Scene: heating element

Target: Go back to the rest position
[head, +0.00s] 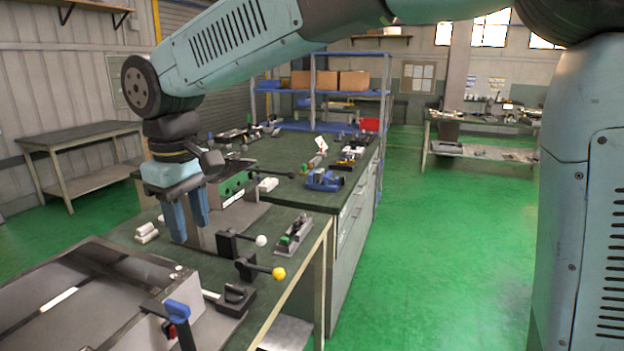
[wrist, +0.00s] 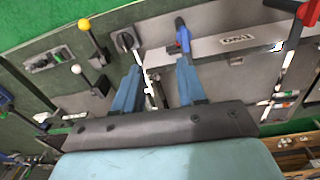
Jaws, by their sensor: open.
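My gripper (head: 186,222) hangs from my arm at the left of the head view, with its blue fingers pointing down over the workbench (head: 302,228). The fingers are apart and nothing shows between them. In the wrist view my gripper (wrist: 158,80) also shows open, its two fingers spread above the bench fixtures. Two levers, one with a white knob (head: 261,240) and one with a yellow knob (head: 278,273), stand to the right of the fingers in the head view. I cannot tell whether the fingertips touch anything.
A large grey metal fixture (head: 85,295) with a blue-handled clamp (head: 178,310) fills the front left. A second bench behind holds a blue vise (head: 324,180) and tools. A side table (head: 85,142) stands at left. The green floor (head: 440,260) at right is clear.

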